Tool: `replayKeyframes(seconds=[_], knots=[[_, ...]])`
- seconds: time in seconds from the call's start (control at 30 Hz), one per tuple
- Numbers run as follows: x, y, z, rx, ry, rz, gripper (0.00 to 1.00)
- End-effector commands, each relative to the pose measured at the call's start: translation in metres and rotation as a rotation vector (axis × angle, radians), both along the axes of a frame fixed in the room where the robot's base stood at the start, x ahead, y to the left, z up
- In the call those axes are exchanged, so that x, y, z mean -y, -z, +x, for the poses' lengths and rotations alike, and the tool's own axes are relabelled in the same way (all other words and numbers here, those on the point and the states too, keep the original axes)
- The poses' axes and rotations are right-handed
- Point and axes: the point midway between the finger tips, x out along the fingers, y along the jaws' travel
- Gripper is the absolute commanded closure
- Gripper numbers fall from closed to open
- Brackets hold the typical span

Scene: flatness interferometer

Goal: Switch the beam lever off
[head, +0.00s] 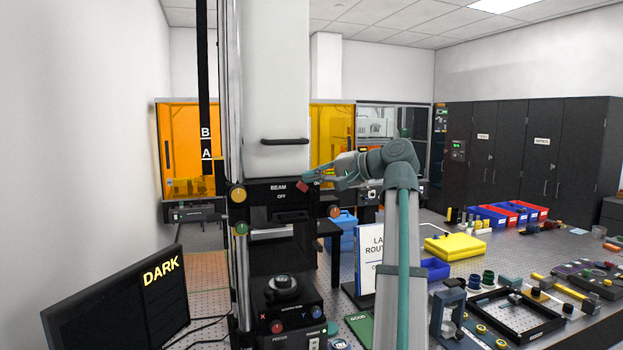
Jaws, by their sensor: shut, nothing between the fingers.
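The beam panel (262,193) is a black strip on the front of the tall interferometer, with the words BEAM and OFF left of centre and ON near its right end. A small red piece (302,187), which looks like the lever's tip, shows between OFF and ON. My gripper (310,175) reaches in from the right with its fingers shut, right beside the red piece. I cannot tell whether they touch. The lever's stem and pivot are too small or hidden to make out. A black monitor (115,305) at lower left reads DARK in yellow.
Yellow (238,194) and green (241,228) knobs sit on the left column, and an orange knob (334,210) is below my gripper. A white sign (370,250) stands behind my arm. The optical table at right holds a yellow case (455,246), trays and small parts.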

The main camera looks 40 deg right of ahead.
Motion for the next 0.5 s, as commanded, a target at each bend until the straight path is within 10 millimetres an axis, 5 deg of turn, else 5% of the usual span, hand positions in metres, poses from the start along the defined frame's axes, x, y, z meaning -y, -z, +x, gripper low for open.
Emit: replayKeyframes(seconds=[0.5], knots=[[-0.024, 0.013, 0.010, -0.001, 0.000, 0.000, 1.00]])
